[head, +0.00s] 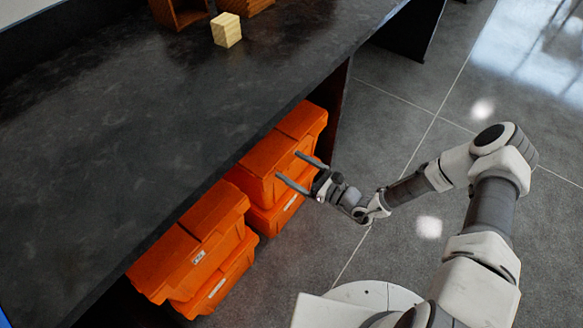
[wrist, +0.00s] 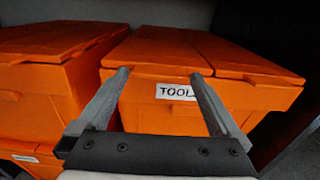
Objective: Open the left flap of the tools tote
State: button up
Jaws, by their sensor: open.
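The orange tools tote (wrist: 150,115) faces me in the wrist view, with a white label (wrist: 172,91) partly hidden by a finger. Its left flap (wrist: 155,48) and right flap (wrist: 240,52) both lie flat and closed, meeting at a seam. In the head view the left flap (head: 263,156) is on the top tote of the farther stack, under the bench edge. My gripper (head: 287,164) is open and empty at the tote's front. In the wrist view its fingers (wrist: 160,73) overlap the front edge of the left flap; I cannot tell if they touch.
A dark bench top (head: 110,130) overhangs the totes. A second stack of orange totes (head: 195,240) stands to the left, close to the tools tote. A bench side panel (head: 338,105) stands just beyond it. A wooden cube (head: 227,30) is on the bench. The grey floor in front is clear.

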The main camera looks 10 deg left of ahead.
jog(key=shift+w+a, duration=0.2)
jog(key=shift+a, duration=0.3)
grip_shut()
